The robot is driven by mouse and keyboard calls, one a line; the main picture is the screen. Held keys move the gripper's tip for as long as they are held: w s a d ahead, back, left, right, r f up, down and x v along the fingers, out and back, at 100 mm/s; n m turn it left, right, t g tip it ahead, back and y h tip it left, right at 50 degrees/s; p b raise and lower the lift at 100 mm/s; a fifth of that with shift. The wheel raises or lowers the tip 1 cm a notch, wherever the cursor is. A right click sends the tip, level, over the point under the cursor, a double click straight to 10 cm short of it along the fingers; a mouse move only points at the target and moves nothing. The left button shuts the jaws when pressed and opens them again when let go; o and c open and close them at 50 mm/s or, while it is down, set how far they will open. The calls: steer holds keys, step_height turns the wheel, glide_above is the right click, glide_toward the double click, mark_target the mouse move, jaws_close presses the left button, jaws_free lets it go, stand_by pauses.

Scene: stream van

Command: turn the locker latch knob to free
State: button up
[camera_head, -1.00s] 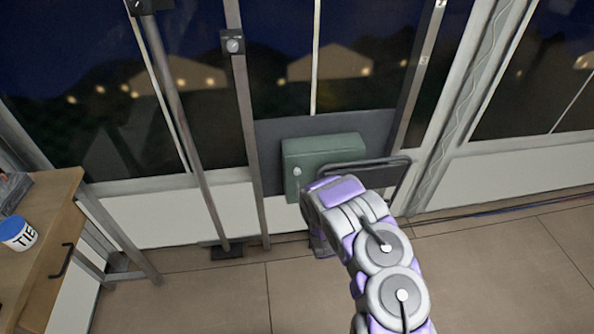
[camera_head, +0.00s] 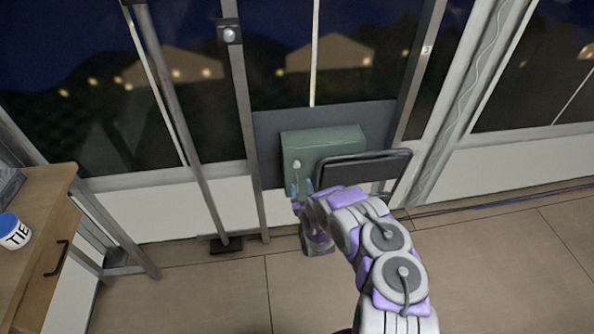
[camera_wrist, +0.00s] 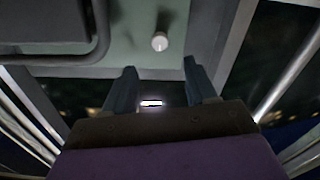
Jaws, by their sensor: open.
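The green locker box (camera_head: 330,141) is mounted low on the wall. The small pale latch knob (camera_head: 296,164) is on its front at the left; it also shows in the wrist view (camera_wrist: 160,42). My gripper (camera_head: 301,188) is just below the knob in the head view, its two bluish fingers apart and empty. In the wrist view my gripper (camera_wrist: 159,66) has its fingers on either side of the knob's line, with the knob beyond the tips and not between them. The knob's turn angle is too small to read.
A dark rectangular frame (camera_head: 366,168) stands right of the knob, close to my arm. Upright poles (camera_head: 244,130) rise at the left. A wooden desk (camera_head: 40,215) with a white tub (camera_head: 14,232) is at far left. The floor (camera_head: 215,295) in front is clear.

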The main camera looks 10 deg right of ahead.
mark_target(297, 167)
steer(key=w+b, duration=0.2)
steer(key=w, duration=0.6)
steer(key=shift+w, duration=0.15)
steer(key=shift+w+b, duration=0.3)
steer(key=shift+w, duration=0.8)
steer(key=shift+c, duration=0.2)
steer(key=c, duration=1)
